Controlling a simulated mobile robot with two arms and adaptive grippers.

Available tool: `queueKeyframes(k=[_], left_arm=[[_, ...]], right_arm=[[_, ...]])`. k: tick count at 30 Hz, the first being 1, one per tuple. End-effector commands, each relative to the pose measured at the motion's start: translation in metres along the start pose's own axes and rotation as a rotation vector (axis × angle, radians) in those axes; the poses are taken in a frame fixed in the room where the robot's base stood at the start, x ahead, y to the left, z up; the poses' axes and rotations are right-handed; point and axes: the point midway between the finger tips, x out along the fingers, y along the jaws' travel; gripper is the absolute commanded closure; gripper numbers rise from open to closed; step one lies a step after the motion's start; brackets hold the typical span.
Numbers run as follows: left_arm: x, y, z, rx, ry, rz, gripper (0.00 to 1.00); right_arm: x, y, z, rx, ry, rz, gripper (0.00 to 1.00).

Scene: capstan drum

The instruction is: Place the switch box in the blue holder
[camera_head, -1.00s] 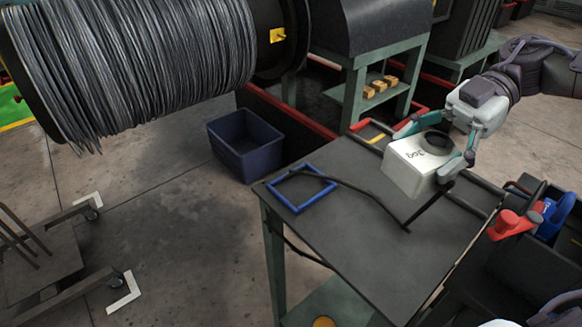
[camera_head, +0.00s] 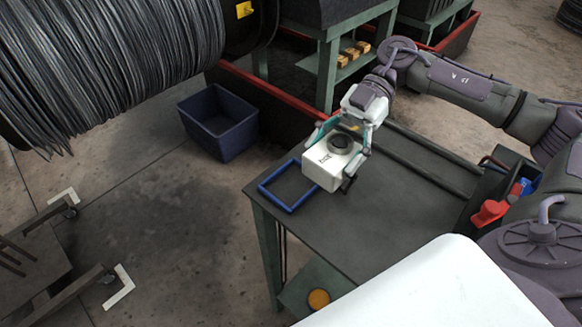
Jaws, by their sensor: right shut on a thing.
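The switch box (camera_head: 327,171) is a white box with a dark round button on top and dark lettering. My right gripper (camera_head: 345,155) is shut on it, with a finger on either side. The box is close to the right side of the blue holder (camera_head: 271,201), a flat blue rectangular frame on the dark table. The box overlaps the frame's right edge in the picture, and I cannot tell whether it touches the table. The inside of the frame looks empty. My left gripper is not in view.
The dark table top (camera_head: 390,225) is clear in front and to the right. Red and blue items (camera_head: 490,212) sit in a tray at the table's right edge. A dark blue bin (camera_head: 222,125) stands on the floor behind. A large cable drum (camera_head: 110,60) is at upper left.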

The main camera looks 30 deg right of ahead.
Motion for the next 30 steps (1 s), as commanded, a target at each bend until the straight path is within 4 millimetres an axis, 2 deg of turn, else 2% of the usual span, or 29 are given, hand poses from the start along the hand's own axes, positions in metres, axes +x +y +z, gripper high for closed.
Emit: queueKeyframes(k=[1,6,12,17,24,30], left_arm=[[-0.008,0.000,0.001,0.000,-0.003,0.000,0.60],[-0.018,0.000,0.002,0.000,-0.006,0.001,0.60],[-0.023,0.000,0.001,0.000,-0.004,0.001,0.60],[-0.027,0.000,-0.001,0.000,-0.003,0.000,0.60],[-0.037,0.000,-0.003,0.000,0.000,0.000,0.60],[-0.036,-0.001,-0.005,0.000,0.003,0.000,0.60]], right_arm=[[0.006,0.012,-0.002,-0.004,0.006,-0.003,0.89],[0.026,0.045,0.011,-0.003,0.007,-0.001,0.89],[0.041,0.068,0.023,-0.003,0.003,0.002,0.89],[0.046,0.072,0.030,0.002,0.003,0.001,0.89],[0.061,0.071,0.057,0.001,0.003,0.002,0.89],[0.063,0.071,0.061,-0.002,0.002,0.002,0.89]])
